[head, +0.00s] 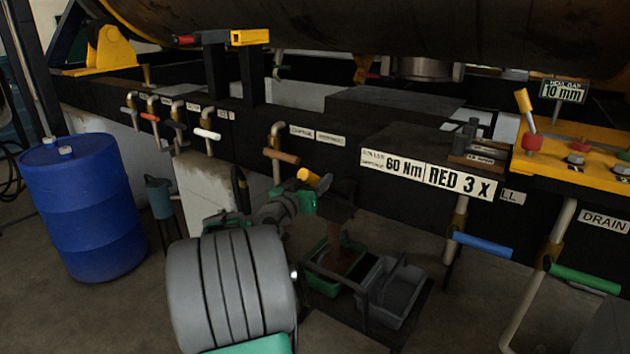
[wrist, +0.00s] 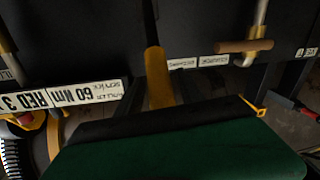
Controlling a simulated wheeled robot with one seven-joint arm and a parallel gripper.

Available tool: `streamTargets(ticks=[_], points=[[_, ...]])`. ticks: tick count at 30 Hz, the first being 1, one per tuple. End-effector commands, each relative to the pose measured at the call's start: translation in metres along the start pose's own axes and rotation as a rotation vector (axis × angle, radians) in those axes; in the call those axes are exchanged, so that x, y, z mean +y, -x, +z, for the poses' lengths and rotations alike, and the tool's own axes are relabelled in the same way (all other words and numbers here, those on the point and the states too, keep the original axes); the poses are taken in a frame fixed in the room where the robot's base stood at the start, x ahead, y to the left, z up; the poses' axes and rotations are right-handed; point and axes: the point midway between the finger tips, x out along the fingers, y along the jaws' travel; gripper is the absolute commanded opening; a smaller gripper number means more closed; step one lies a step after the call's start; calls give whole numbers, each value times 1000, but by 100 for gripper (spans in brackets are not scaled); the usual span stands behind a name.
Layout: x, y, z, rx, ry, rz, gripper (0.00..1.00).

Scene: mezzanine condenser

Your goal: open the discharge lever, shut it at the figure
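A lever with a yellow-orange grip (head: 308,176) sticks out under the black frame, at the end of my arm; which lever is the discharge one is not readable. A yellow bar, apparently the same grip (wrist: 157,75), stands just beyond my gripper in the wrist view. My gripper (head: 296,197) is at or very near this grip. Its fingers are largely hidden, so I cannot tell whether they are shut on it. Below, a brown stream or column (head: 340,240) reaches down to a green bin (head: 318,284). Signs read "60 Nm", "RED 3 X" (head: 460,182) and "10 mm" (head: 562,91).
A grey bin (head: 392,304) stands beside the green one in a black stand. Other levers have brown (head: 281,155), blue (head: 483,245) and green (head: 585,278) grips; the green one is near a "DRAIN" sign (head: 604,221). A blue drum (head: 82,215) stands left on open floor.

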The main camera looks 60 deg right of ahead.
Motion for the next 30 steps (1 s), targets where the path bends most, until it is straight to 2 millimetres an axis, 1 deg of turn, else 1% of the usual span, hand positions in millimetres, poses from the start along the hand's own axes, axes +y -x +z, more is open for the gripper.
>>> streamTargets(ticks=[1, 2, 15, 16, 30], points=[[0, 0, 0, 0, 0, 0, 40], [0, 0, 0, 0, 0, 0, 37], [0, 0, 0, -1, 0, 0, 1], [0, 0, 0, -1, 0, 0, 0], [0, 0, 0, -1, 0, 0, 0]])
